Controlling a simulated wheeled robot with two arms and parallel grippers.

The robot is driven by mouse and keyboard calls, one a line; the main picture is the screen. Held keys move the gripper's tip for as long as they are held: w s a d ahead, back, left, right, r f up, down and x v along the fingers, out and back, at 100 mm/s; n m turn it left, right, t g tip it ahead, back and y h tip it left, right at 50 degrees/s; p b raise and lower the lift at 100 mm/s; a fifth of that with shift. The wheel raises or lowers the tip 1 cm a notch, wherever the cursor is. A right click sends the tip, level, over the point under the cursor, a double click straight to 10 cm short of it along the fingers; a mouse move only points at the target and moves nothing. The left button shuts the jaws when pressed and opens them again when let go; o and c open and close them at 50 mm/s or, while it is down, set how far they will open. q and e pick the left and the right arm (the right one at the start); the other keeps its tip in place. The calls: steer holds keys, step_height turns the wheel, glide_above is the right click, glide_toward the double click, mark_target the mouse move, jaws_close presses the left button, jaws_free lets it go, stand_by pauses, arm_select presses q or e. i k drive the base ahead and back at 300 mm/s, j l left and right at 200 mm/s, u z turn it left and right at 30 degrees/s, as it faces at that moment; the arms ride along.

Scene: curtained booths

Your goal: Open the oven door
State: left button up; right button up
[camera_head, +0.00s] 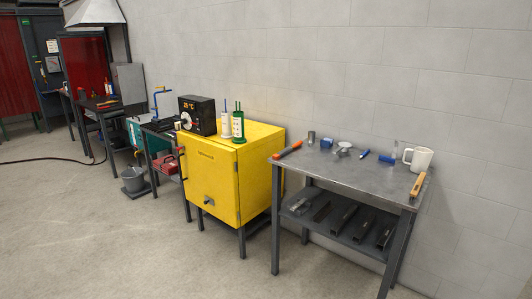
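A yellow oven (255,170) stands on dark legs against the grey block wall, near the middle of the view. Its front door (208,182) faces left toward the open floor and looks closed. A small dark latch or handle (208,201) sits low on the door. A black control box (197,115) with an orange readout of about 25 °C stands at the oven's back left. Neither of my grippers shows in this view.
A metal table (340,168) with a mug (418,159) and small tools stands right of the oven. The concrete floor (110,245) in front is clear. A black cable (50,160) lies far left.

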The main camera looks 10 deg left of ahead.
mark_target(208, 168)
steer(key=i+j+u, duration=0.25)
steer(key=i+u, duration=0.15)
steer(key=i+j+u, duration=0.1)
steer(key=i+u, duration=0.35)
steer(key=i, duration=0.15)
steer(key=i+l+u, duration=0.1)
steer(key=i+u, duration=0.3)
steer(key=i, duration=0.15)
steer(key=i+l+u, duration=0.25)
steer(key=i+u, duration=0.2)
steer(key=i+j+z, duration=0.1)
steer(key=i, duration=0.45)
steer(key=i+j+z, duration=0.1)
steer(key=i, duration=0.45)
steer(key=i+j, duration=0.15)
steer(key=i, duration=0.35)
steer(key=i+z, duration=0.4)
steer(key=i+j+z, duration=0.2)
steer(key=i+z, duration=0.15)
steer(key=i, duration=0.1)
